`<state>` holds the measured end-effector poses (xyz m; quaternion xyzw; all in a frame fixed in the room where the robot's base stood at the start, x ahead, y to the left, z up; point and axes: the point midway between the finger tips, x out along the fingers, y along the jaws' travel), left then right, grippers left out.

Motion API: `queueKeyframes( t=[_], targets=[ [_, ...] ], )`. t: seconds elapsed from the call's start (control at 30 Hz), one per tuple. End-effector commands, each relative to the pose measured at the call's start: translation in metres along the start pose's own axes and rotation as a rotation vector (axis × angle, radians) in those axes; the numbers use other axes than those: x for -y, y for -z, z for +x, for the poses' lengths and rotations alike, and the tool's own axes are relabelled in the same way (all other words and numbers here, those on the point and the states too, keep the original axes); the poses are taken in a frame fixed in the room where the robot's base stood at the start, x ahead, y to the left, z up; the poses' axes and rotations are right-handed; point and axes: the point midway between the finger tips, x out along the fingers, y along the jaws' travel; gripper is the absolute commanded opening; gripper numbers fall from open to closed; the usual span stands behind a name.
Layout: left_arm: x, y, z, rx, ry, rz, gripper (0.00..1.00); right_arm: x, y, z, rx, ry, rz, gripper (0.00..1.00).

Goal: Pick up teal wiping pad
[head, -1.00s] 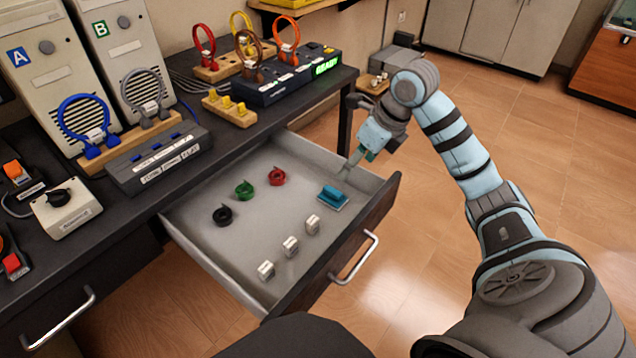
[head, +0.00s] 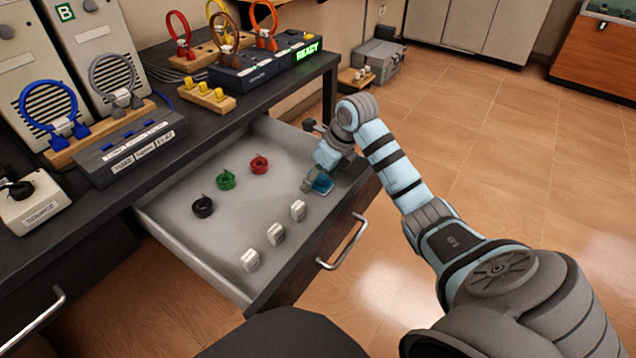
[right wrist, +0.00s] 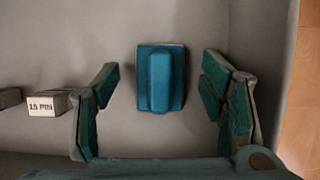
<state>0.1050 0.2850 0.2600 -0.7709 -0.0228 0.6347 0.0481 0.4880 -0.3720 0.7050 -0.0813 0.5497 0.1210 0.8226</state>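The teal wiping pad (head: 322,184) lies on the floor of the open drawer, toward its right end. In the right wrist view the pad (right wrist: 160,78) shows a raised teal grip on a flat base, between and just beyond the open fingers. My right gripper (head: 312,178) is over the pad and partly hides it in the head view. In the right wrist view the right gripper (right wrist: 160,100) is open, one finger on each side of the pad, with gaps on both sides. My left gripper is not in view.
The drawer (head: 190,238) also holds black (head: 203,207), green (head: 226,179) and red (head: 259,165) coils, and a row of white labelled blocks (head: 275,234). One block (right wrist: 47,103) is left of the gripper. The drawer's front wall and right side are close to my arm.

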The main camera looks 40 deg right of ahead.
Motion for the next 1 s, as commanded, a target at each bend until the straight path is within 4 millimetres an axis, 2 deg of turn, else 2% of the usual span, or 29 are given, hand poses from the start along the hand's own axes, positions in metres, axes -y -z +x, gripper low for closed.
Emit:
queueKeyframes(
  t=[0.03, 0.3, 0.53, 0.67, 0.73, 0.87, 0.9, 1.0],
  targets=[
    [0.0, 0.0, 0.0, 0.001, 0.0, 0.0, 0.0, 0.0, 0.0, 0.0, 0.0, 0.0, 0.0, 0.57],
    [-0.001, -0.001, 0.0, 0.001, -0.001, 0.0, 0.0, 0.0, 0.0, -0.001, 0.0, 0.0, 0.0, 0.14],
    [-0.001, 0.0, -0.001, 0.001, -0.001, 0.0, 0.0, 0.0, 0.0, -0.001, 0.0, 0.0, 0.0, 0.14],
    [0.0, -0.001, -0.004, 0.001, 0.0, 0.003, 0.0, 0.0, -0.004, -0.009, 0.0, 0.0, 0.0, 0.14],
    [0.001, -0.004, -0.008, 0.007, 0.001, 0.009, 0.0, 0.0, -0.008, -0.019, 0.002, 0.0, 0.0, 0.14],
    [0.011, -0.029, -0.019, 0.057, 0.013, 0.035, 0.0, 0.001, -0.022, -0.052, 0.005, 0.001, -0.001, 0.14],
    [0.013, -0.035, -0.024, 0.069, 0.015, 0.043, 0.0, 0.001, -0.028, -0.066, 0.004, 0.002, -0.001, 0.14],
    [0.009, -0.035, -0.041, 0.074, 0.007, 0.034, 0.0, 0.001, -0.045, -0.106, 0.006, 0.002, 0.0, 0.14]
  ],
)
